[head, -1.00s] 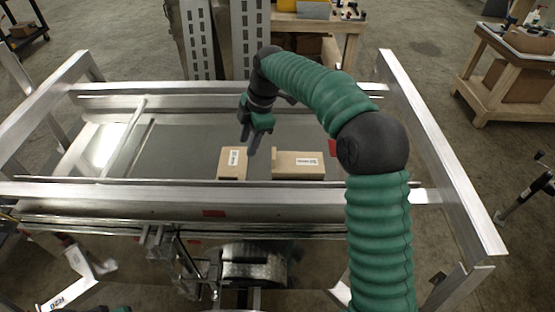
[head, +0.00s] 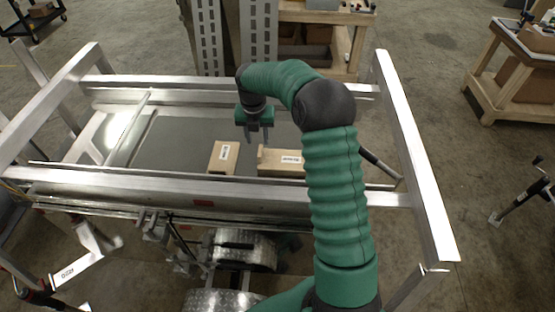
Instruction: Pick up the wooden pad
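Two light wooden pads with white labels lie on the grey trailer bed. The left wooden pad (head: 222,158) is the smaller-looking one, and the right wooden pad (head: 275,165) is longer and partly hidden by my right arm. My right gripper (head: 257,138) points down over the bed, just behind the gap between the pads. Its two dark fingers are apart with nothing visible between them. It appears to be clear of both pads. My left gripper is not in view.
The aluminium trailer's near rail (head: 150,192) runs in front of the pads, and a side rail (head: 410,150) stands at the right. Slotted metal uprights (head: 208,40) and a wooden workbench (head: 350,45) stand behind. The bed left of the pads is clear.

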